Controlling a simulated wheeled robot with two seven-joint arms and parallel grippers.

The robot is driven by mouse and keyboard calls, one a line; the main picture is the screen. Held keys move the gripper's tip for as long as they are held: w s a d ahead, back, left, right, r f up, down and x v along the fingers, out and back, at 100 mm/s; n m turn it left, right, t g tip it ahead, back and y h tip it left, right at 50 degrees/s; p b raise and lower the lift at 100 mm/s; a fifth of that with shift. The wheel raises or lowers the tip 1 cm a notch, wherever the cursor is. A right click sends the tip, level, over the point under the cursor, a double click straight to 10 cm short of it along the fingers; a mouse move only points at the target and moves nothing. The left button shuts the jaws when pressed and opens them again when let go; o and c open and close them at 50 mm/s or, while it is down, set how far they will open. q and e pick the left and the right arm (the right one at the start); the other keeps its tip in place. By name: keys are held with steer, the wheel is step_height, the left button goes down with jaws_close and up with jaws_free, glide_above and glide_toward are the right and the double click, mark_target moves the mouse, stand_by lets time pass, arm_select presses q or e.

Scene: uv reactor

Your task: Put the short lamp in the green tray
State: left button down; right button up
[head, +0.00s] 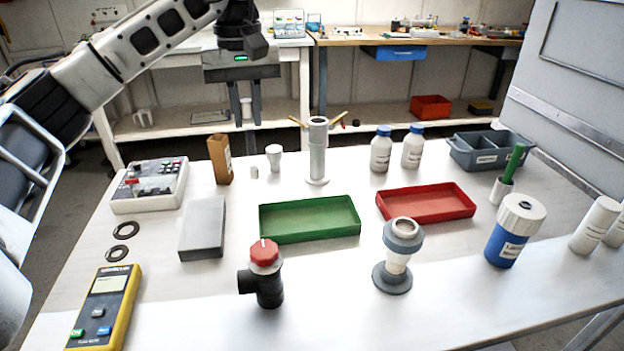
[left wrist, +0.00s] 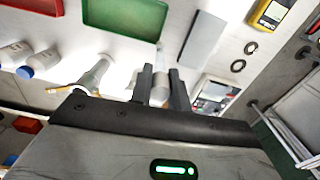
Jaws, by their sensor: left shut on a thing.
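My left gripper (head: 246,122) hangs above the far side of the table, left of centre, with its fingers pointing down. It is shut on a short white cylinder (head: 247,108), which I take to be the short lamp; the fingers partly hide it. The left wrist view shows the white piece (left wrist: 160,88) between the two fingers. The green tray (head: 310,219) lies empty in the middle of the table, nearer than the gripper and to its right. It also shows at the top of the left wrist view (left wrist: 125,17). My right gripper is not in view.
A steel cylinder with yellow-tipped arms (head: 317,150) stands behind the green tray. A small white funnel-like piece (head: 274,153) and a brown box (head: 220,160) stand near the gripper. A red tray (head: 427,203), grey block (head: 203,228) and red-capped valve (head: 266,272) surround the green tray.

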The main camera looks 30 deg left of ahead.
arm_select(q)
steer(key=w+d+f+p, duration=0.2)
steer(key=w+d+f, duration=0.2)
steer(key=d+f, duration=0.4)
steer(key=shift+w+d+f, duration=0.25)
steer(key=shift+d+f, duration=0.1)
steer(key=shift+f, duration=1.4)
steer(key=c, duration=1.3)
jaws_free()
steer(key=shift+c, duration=0.2)
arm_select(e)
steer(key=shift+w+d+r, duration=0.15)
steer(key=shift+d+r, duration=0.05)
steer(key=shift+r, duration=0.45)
arm_select(q)
steer(key=shift+r, duration=0.1)
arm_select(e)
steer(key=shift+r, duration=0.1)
arm_select(q)
step_height(320, 180, up, 12)
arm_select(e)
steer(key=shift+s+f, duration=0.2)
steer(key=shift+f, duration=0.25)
